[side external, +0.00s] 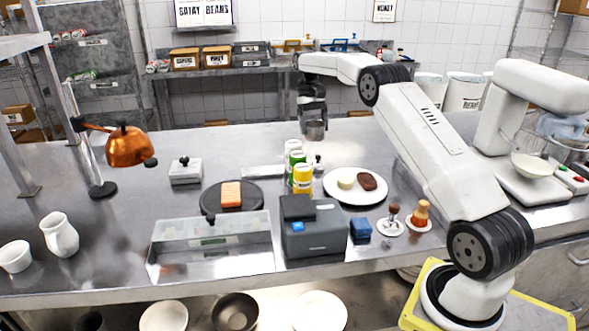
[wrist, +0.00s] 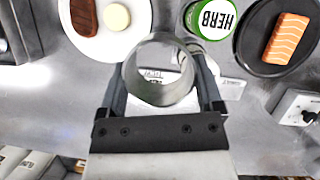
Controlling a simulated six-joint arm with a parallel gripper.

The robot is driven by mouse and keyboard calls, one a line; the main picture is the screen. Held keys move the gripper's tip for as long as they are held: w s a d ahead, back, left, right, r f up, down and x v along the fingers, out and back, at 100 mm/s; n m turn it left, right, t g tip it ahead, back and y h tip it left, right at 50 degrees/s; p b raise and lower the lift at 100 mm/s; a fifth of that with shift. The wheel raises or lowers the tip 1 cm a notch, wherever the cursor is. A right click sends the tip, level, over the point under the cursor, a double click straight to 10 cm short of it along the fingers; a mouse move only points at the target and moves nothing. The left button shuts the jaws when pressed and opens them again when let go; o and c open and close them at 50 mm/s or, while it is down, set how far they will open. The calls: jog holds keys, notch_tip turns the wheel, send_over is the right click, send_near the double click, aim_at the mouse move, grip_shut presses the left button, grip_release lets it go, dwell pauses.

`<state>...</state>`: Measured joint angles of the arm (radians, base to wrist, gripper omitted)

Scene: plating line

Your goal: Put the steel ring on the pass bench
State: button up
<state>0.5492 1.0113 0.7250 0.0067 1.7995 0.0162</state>
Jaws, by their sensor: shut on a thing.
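My gripper (side external: 313,108) is shut on the steel ring (side external: 315,130) and holds it above the steel bench (side external: 110,235), towards the bench's far edge. In the wrist view, the two fingers of my gripper (wrist: 160,72) press the steel ring (wrist: 158,97) from both sides, and I look through its open middle. The ring looks roughly upright in the side view and appears clear of the bench. The long steel bench under my gripper carries no label that I can read as the pass bench.
A white plate (side external: 353,198) with food, herb and yellow shakers (side external: 302,180), a dark plate (side external: 215,204) with salmon and a grey printer (side external: 315,240) crowd the middle. A copper lamp (side external: 127,147) hangs at left. Bare steel shows around the lamp base and at the far edge.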

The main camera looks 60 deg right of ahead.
jog(key=s+d+m+t+h, duration=0.1)
jog(key=s+d+m+t, duration=0.4)
jog(key=m, duration=0.9)
jog(key=s+d+m+t+h, duration=0.1)
jog(key=s+m+t, duration=0.45)
jog(key=m, duration=0.85)
jog(key=shift+g, duration=0.95)
jog(key=f, duration=0.2)
jog(key=s+f, duration=0.1)
jog(key=f, duration=0.1)
jog(key=shift+f, duration=0.15)
jog(key=shift+w, duration=0.1)
jog(key=w+d+f, duration=0.2)
jog(key=w, duration=0.1)
jog(key=w+d+f, duration=0.5)
jog(key=w+f, duration=0.1)
jog(key=w, duration=0.1)
jog(key=shift+d+f, duration=0.15)
jog(key=shift+d, duration=0.1)
jog(key=shift+w+d+f, duration=0.25)
jog(key=shift+w+f, duration=0.1)
jog(key=shift+f, duration=0.1)
